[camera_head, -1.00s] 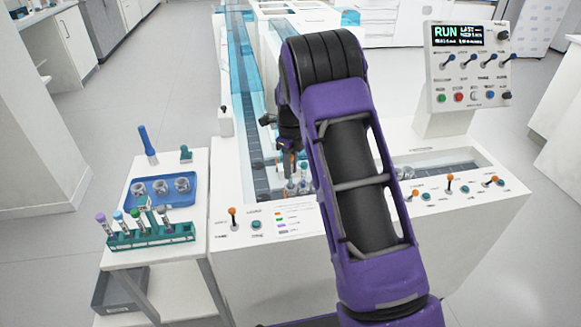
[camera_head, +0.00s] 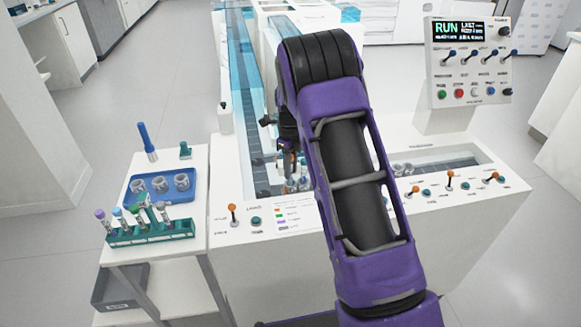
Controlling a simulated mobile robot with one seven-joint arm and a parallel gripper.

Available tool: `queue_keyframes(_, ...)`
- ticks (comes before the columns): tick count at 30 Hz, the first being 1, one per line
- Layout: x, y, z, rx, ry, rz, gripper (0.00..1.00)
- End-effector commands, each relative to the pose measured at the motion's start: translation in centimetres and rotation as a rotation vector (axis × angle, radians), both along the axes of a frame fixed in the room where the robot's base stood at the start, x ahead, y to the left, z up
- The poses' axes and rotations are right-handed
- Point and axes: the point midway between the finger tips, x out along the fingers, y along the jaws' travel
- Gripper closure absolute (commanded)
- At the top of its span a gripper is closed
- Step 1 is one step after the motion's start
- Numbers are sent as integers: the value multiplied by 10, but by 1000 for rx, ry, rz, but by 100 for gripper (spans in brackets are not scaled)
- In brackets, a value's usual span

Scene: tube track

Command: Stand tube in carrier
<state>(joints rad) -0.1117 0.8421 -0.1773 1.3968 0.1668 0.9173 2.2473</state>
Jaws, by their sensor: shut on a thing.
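My gripper (camera_head: 289,150) is over the track in the machine's front opening, left of my purple arm. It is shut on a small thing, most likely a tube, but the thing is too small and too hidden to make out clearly. Just below and right of the fingers, small pale carriers (camera_head: 302,184) stand on the dark track (camera_head: 260,172), partly hidden by my arm. Whether the held thing touches a carrier cannot be told. Several capped tubes (camera_head: 122,219) stand upright in a green rack (camera_head: 150,234) on the white side table.
Grey empty-looking carriers (camera_head: 160,185) sit in a blue tray (camera_head: 150,203) behind the rack. A blue upright tool (camera_head: 147,139) stands behind the tray. Orange-tipped levers (camera_head: 233,208) line the machine's front ledge. A control panel (camera_head: 470,62) reading RUN stands at the right.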

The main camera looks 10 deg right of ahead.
Motion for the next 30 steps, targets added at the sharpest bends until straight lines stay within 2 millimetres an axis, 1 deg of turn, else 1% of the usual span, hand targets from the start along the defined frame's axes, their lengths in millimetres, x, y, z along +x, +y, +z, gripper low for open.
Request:
queue_keyframes(8, 0, 0, 0, 0, 0, 0, 100)
queue_keyframes(18, 0, 0, -9, 0, 0, 0, 100)
queue_keyframes(26, 0, 0, -9, 0, 0, 0, 100)
queue_keyframes(27, 0, 0, -9, 0, 0, 0, 70)
queue_keyframes(29, 0, 0, -9, 0, 0, 0, 59)
queue_keyframes(30, 0, 0, -9, 0, 0, 0, 52)
